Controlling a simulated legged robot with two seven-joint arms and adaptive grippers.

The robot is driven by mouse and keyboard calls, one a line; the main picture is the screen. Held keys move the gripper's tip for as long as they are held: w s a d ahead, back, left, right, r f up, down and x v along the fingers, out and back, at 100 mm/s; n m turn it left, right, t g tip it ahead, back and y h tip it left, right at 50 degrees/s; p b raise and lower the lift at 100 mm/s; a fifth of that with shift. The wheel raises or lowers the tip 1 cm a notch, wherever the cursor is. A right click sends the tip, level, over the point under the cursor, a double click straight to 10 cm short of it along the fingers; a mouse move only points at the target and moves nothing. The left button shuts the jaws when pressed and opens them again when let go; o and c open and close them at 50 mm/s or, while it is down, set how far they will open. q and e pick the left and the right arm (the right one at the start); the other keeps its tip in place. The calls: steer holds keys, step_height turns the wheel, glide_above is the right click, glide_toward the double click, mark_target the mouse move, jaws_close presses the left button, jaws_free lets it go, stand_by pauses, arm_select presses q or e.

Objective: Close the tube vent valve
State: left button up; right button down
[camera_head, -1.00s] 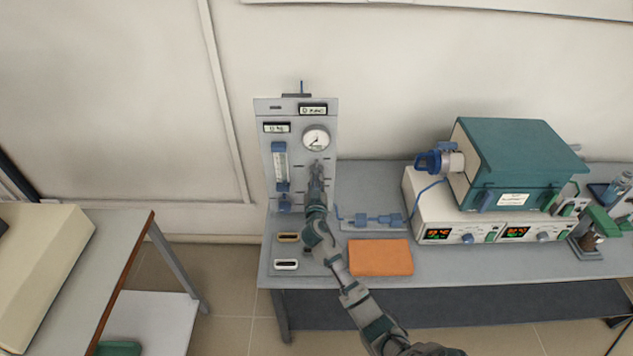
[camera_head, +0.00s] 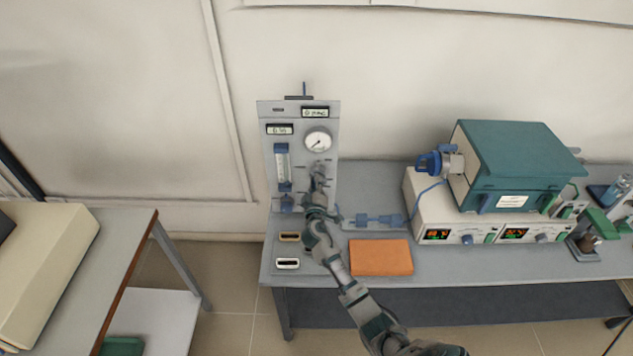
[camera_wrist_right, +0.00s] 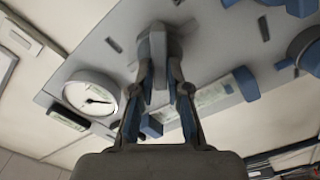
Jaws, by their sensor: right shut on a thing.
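The grey gas panel (camera_head: 268,178) stands upright at the left end of the bench, with a round gauge (camera_head: 317,140) and a blue-ended flow tube (camera_head: 282,166). My right gripper (camera_head: 319,172) is at the panel face, below the gauge. In the right wrist view, its fingers (camera_wrist_right: 163,68) are shut on a grey valve handle (camera_wrist_right: 157,38) that sticks out from the panel. The gauge (camera_wrist_right: 92,95) is left of the fingers there, and the flow tube (camera_wrist_right: 210,100) is right. The gripper hides the handle in the head view. My left gripper is not in view.
An orange pad (camera_head: 381,257) lies on the bench right of my forearm. A blue inline fitting (camera_head: 378,220) lies behind it. A teal-topped furnace (camera_head: 515,155) stands to the right. A separate table (camera_head: 128,235) is at left, across a floor gap.

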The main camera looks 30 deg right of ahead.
steer(key=n, duration=0.2)
steer(key=n+p, duration=0.1)
steer(key=n, duration=0.1)
steer(key=n+p, duration=0.1)
steer(key=n, duration=0.1)
steer(key=shift+f+n, duration=0.35)
steer(key=shift+n, duration=0.05)
stand_by(0.4)
steer(key=c, duration=1.3)
jaws_free()
steer(key=shift+c, duration=0.2)
steer(key=shift+o, duration=1)
steer(key=shift+w+d, duration=0.1)
steer(key=shift+w+d+f, duration=0.1)
steer(key=v, duration=1.2)
